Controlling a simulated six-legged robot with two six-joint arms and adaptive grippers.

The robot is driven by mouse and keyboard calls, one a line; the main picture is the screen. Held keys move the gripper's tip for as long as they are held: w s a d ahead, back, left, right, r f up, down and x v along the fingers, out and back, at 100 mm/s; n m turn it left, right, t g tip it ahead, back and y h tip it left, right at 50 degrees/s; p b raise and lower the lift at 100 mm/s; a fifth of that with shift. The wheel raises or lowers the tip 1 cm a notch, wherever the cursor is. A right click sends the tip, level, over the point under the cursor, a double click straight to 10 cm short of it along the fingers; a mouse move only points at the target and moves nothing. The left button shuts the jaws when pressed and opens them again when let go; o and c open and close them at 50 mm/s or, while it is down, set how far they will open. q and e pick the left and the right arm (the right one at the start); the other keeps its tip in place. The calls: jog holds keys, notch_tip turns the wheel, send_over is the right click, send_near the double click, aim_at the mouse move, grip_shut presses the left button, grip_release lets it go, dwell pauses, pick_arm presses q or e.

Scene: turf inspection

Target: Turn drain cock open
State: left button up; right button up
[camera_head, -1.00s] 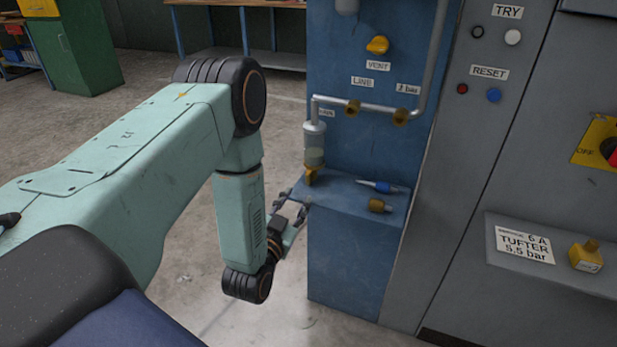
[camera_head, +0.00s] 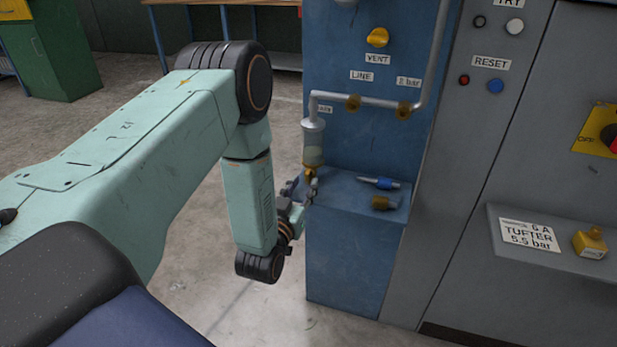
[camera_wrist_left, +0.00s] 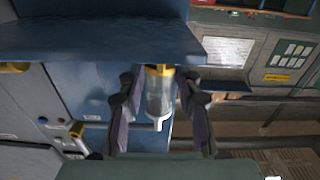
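The drain cock (camera_head: 309,171) is a small yellow fitting under a clear filter bowl (camera_head: 313,148) on the blue panel, just above the blue ledge. My left gripper (camera_head: 306,188) is right beside and just below the cock, partly overlapping it in the head view. In the left wrist view, which looks upside down, the gripper (camera_wrist_left: 160,108) has its two dark fingers apart. The bowl (camera_wrist_left: 158,98) shows between them, with the yellow cock (camera_wrist_left: 160,70) at its top end. I cannot tell whether a finger touches it. My right gripper is not in view.
A grey pipe (camera_head: 375,102) and a yellow vent knob (camera_head: 377,38) are above. Open floor lies left of the ledge.

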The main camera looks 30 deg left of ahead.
aim_at(307, 178)
pick_arm(q)
jog(key=b+x, duration=0.1)
jog(key=x, duration=0.2)
jog(key=shift+w+a+f, duration=0.1)
jog(key=shift+w+a, duration=0.05)
jog(key=shift+w, duration=0.7)
jog(key=shift+a, duration=0.1)
